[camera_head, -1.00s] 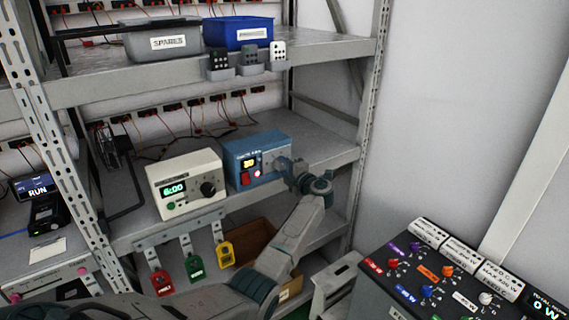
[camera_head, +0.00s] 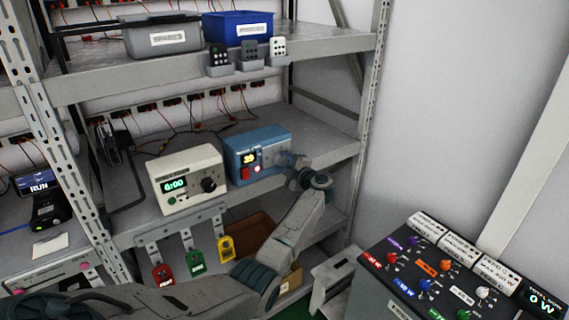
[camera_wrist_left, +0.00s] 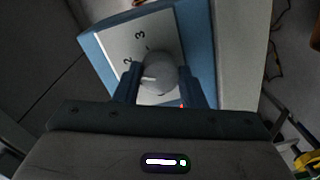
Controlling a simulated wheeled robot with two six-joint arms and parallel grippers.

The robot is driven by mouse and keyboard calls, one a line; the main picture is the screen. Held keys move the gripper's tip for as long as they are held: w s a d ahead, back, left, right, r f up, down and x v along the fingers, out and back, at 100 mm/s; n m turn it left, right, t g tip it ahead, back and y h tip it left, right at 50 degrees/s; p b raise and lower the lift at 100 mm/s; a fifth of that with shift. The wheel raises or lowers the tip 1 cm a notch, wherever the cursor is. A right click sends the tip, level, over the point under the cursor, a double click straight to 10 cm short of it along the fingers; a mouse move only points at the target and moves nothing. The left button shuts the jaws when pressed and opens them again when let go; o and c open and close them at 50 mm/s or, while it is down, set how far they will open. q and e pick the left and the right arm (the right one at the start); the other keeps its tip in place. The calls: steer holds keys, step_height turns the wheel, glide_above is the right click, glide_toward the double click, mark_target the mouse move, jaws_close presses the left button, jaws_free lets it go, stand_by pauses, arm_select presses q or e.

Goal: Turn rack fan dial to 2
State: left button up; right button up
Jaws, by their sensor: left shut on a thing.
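The blue rack fan box (camera_head: 258,153) sits on the middle shelf, with a small lit display, a red switch and a lit button on its front. My left gripper (camera_head: 290,160) is at the right part of that front and hides the dial in the head view. In the left wrist view, the round grey dial (camera_wrist_left: 158,72) lies between the two fingers of my left gripper (camera_wrist_left: 167,84), which are shut on it. A pale mark shows on the dial, and the printed numbers 2 and 3 show on the white plate (camera_wrist_left: 130,50). My right gripper is not in view.
A cream timer box (camera_head: 187,180) reading 6:00 stands left of the blue box. Red, green and yellow tags (camera_head: 195,262) hang from the shelf edge below. A dark panel with coloured knobs (camera_head: 440,275) stands at the lower right.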

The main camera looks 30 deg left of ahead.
arm_select(q)
steer(key=o, duration=1)
steer(key=shift+s+d+f+b, duration=0.2)
steer(key=shift+d+b, duration=0.1)
steer(key=shift+d, duration=0.25)
steer(key=b+v, duration=0.2)
steer(key=v, duration=0.3)
steer(key=b+v, duration=0.2)
steer(key=v, duration=0.2)
steer(key=shift+s+d+r, duration=0.15)
steer(key=shift+d+r, duration=0.05)
steer(key=shift+d, duration=0.15)
